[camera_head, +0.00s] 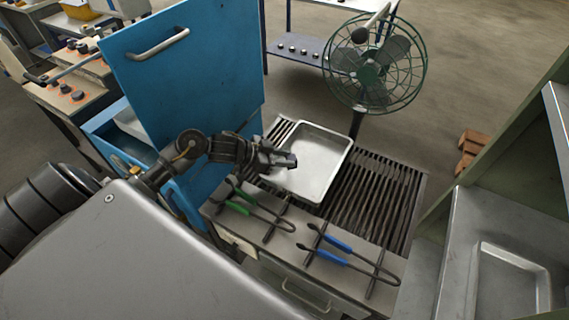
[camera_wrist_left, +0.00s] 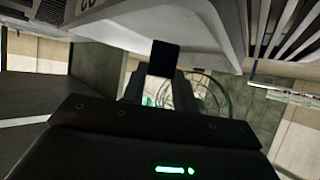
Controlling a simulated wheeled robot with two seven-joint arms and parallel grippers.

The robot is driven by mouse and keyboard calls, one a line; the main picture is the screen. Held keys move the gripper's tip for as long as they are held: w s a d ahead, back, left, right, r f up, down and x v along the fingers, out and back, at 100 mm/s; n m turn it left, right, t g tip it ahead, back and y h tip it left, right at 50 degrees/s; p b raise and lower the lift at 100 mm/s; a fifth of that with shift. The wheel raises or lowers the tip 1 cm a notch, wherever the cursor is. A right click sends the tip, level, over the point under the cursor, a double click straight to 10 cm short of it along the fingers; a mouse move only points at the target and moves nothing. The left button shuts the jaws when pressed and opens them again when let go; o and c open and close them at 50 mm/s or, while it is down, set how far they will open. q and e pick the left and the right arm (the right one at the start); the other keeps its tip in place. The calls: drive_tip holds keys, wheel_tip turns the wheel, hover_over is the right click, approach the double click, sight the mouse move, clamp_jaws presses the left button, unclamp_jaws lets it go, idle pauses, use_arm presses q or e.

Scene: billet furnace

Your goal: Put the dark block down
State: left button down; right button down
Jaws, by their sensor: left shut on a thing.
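My left gripper (camera_head: 268,156) comes in from the left and is shut on the dark block (camera_head: 287,160). The block also shows in the left wrist view (camera_wrist_left: 163,58), held upright between the fingertips. In the head view the block overlaps the left edge of a shallow metal tray (camera_head: 322,160). I cannot tell whether it touches the tray or hangs above it. The tray lies on a slatted rack and looks empty. My right gripper is not in view.
Green-handled tongs (camera_head: 240,207) and blue-handled tongs (camera_head: 337,245) lie in front of the slatted rack (camera_head: 385,190). A blue door (camera_head: 190,85) stands at the left. A green fan (camera_head: 374,68) is behind the tray. Another tray (camera_head: 512,285) sits at right.

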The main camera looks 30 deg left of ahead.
use_arm(q)
wheel_tip(320, 180, down, 3)
drive_tip(key=shift+w+d+f+p, duration=0.1)
drive_tip(key=shift+w+p, duration=0.05)
drive_tip(key=shift+p, duration=0.35)
drive_tip(key=shift+f, duration=0.15)
drive_tip(key=shift+f, duration=0.1)
drive_tip(key=c, duration=1.1)
unclamp_jaws()
